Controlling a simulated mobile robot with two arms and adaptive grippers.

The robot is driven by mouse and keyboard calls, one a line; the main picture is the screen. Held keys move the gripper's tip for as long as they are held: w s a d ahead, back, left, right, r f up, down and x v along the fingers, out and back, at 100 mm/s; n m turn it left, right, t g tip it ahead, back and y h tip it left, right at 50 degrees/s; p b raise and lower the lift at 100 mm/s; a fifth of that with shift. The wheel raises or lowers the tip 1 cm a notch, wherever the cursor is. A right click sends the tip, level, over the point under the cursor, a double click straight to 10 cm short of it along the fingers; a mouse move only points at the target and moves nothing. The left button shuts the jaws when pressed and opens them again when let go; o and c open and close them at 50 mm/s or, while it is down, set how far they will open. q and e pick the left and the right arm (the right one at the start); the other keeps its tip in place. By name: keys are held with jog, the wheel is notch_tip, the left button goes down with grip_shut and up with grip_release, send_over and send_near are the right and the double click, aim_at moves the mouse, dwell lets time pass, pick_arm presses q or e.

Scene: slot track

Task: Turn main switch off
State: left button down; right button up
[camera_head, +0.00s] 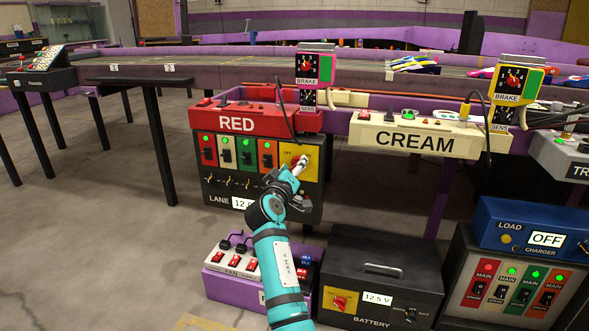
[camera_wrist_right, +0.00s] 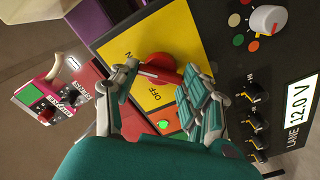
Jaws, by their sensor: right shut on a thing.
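The lane power box (camera_head: 218,183) stands under the red RED panel. On its upper right is a yellow plate (camera_head: 312,155) with a red rotary switch, mostly hidden behind my gripper. In the right wrist view the yellow plate (camera_wrist_right: 150,98) carries the words ON and OFF, and the red knob (camera_wrist_right: 163,68) is partly covered by my fingers. My right gripper (camera_head: 299,166) is at this plate, its fingers on both sides of the knob; it also shows in the right wrist view (camera_wrist_right: 165,92). It is shut on the red knob. Which word the knob points to is unclear. My left gripper is out of view.
A black battery box (camera_head: 370,270) with its own red knob on a yellow plate (camera_head: 340,301) stands lower right. A purple switch box (camera_head: 235,284) stands lower left. The RED panel (camera_head: 241,124) and CREAM panel (camera_head: 416,140) overhang nearby. A dark cable hangs close by.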

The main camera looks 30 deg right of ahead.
jog(key=shift+c, duration=1.2)
